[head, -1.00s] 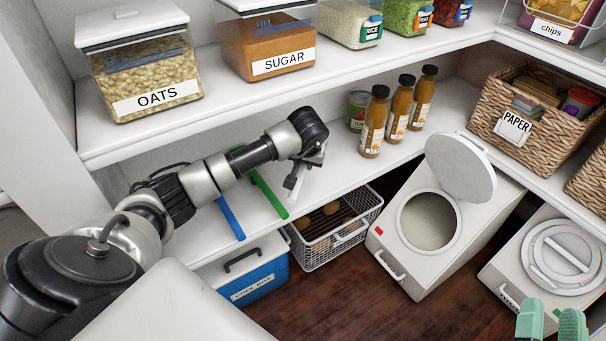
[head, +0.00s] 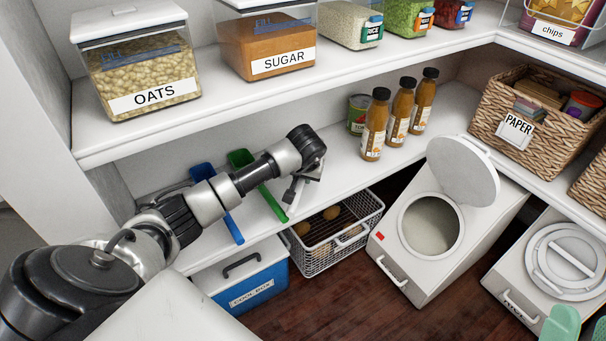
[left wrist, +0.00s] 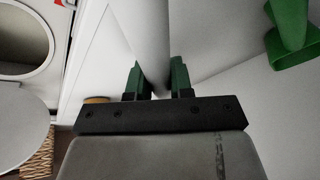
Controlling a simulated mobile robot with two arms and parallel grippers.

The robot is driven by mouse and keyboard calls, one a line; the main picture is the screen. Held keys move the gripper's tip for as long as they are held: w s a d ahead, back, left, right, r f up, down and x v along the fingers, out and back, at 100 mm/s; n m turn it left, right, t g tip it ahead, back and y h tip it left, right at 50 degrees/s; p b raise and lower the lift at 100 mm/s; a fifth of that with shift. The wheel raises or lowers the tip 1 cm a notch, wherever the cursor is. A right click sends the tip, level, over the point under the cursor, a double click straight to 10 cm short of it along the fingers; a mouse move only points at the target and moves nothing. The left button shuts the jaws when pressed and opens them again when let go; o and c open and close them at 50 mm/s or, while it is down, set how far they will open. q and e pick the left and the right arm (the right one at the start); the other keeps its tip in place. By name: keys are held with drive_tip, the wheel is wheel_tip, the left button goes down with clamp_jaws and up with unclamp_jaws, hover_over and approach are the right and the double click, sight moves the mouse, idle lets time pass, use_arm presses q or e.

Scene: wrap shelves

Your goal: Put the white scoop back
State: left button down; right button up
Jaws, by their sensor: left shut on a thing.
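My left gripper (head: 291,192) is over the front of the lower shelf, beside the green scoop. In the left wrist view, its green-padded fingers (left wrist: 155,80) are shut on a white, rod-like piece (left wrist: 150,35), which I take to be the white scoop's handle. The rest of the scoop is hard to make out. The blue scoop (head: 232,226) and green scoop (head: 272,204) lie on the lower shelf; the green one also shows in the left wrist view (left wrist: 290,25). Mint fingertips of my right gripper (head: 582,325) show apart at the bottom right.
An open white bin (head: 408,255) with pale contents and raised lid (head: 462,172) stands right of the wire basket (head: 335,250). A closed bin (head: 520,295) is further right. Several bottles (head: 398,122) stand on the lower shelf. A blue cool box (head: 245,285) stands below.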

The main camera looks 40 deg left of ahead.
use_arm(q)
drive_tip(key=shift+f, duration=0.25)
drive_tip(key=c, duration=1)
unclamp_jaws()
use_arm(e)
drive_tip(key=shift+s+r+t, duration=0.3)
drive_tip(key=shift+s+t, duration=0.05)
drive_tip(key=shift+t, duration=0.05)
use_arm(q)
drive_tip(key=shift+r, duration=0.1)
